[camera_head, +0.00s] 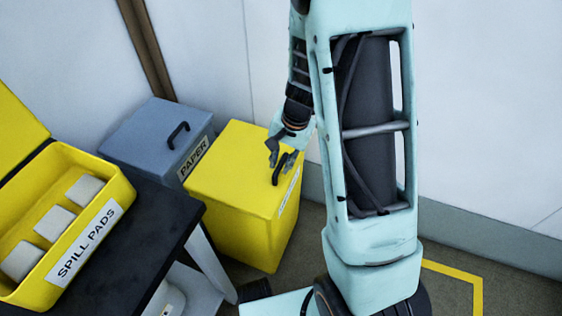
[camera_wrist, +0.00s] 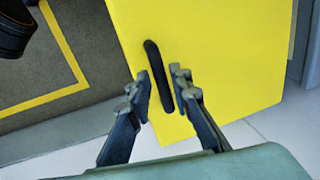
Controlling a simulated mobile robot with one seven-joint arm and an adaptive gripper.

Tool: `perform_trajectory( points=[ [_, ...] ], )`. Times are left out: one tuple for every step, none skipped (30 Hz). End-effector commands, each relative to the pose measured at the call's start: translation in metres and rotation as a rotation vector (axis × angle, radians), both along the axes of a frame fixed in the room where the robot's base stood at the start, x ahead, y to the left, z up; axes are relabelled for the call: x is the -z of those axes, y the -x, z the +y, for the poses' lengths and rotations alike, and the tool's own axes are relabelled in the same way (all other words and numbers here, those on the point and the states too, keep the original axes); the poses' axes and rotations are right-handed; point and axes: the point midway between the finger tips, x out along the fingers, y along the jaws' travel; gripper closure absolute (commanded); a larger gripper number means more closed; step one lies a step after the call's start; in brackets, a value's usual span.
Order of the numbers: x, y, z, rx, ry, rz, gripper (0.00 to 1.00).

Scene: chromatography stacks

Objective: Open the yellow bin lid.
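The yellow bin (camera_head: 236,196) stands on the floor with its flat lid (camera_head: 232,160) down. A black bar handle (camera_head: 279,171) sits on the lid near its right edge. My gripper (camera_head: 281,160) is at this handle, above the lid. In the wrist view the handle (camera_wrist: 158,76) runs between the two fingers of my gripper (camera_wrist: 157,86), over the yellow lid (camera_wrist: 215,50). The fingers are apart, with a gap on both sides of the handle. The far side of the handle is partly hidden by the fingers in the head view.
A grey bin labelled PAPER (camera_head: 150,135) stands left of the yellow bin. A dark table (camera_head: 160,215) at the left holds an open yellow SPILL PADS box (camera_head: 75,270) with white pads. White walls (camera_head: 215,50) stand behind. Yellow tape (camera_head: 455,272) marks the floor at right.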

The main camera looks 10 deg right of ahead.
Motion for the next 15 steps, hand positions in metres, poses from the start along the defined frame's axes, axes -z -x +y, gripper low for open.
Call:
perform_trajectory(
  points=[
    [-0.0001,0.0,0.0,0.0,0.0,0.0,0.89],
    [-0.0001,0.0,0.0,0.0,0.0,0.0,0.92],
    [-0.0002,0.0,0.0,0.0,0.0,0.0,0.97],
    [-0.0002,0.0,0.0,0.0,0.0,0.0,1.0],
    [-0.0002,0.0,0.0,0.0,0.0,0.0,1.0],
    [-0.0002,0.0,0.0,0.0,0.0,0.0,1.0],
    [-0.0002,0.0,0.0,0.0,0.0,0.0,1.0],
    [-0.0002,0.0,0.0,0.0,0.0,0.0,1.0],
    [-0.0002,0.0,0.0,0.0,0.0,0.0,1.0],
    [-0.0002,0.0,0.0,0.0,0.0,0.0,1.0],
    [-0.0002,0.0,0.0,0.0,0.0,0.0,1.0],
    [-0.0003,0.0001,-0.0001,0.0,0.0,0.0,1.0],
    [-0.0003,0.0001,-0.0001,0.0,0.0,0.0,1.0],
    [-0.0003,0.0,0.0,0.0,0.0,0.0,1.0],
    [-0.0005,0.0001,-0.0001,0.0,0.0,0.0,1.0]
  ],
)
